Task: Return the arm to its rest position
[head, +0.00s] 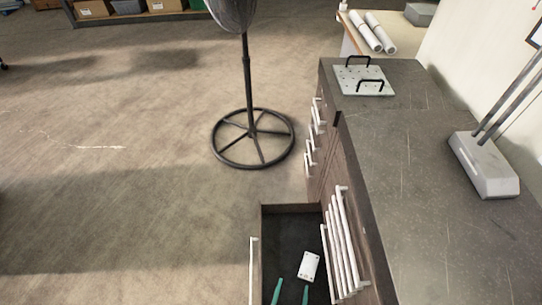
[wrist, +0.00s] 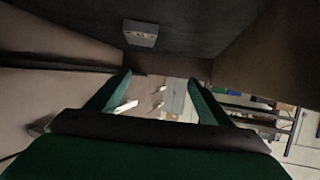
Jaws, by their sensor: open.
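My gripper (head: 292,284) shows at the bottom edge of the head view as two green fingers spread apart. It is over or inside the open drawer (head: 254,270); its exact height is hard to tell. A small white block (head: 309,266) with dark spots at its corners lies on the dark drawer floor, just beyond the fingertips and apart from them. In the wrist view my gripper (wrist: 160,78) is open with nothing between its fingers, and the block (wrist: 141,33) shows at the top. The rest of my arm is outside the head view.
The drawer walls stand close around my gripper. The cabinet with its dark worktop (head: 400,150) is on the right, bearing a plate with two black handles (head: 350,77) and a grey stand base (head: 484,165). A fan (head: 247,85) stands beyond. The floor at left is clear.

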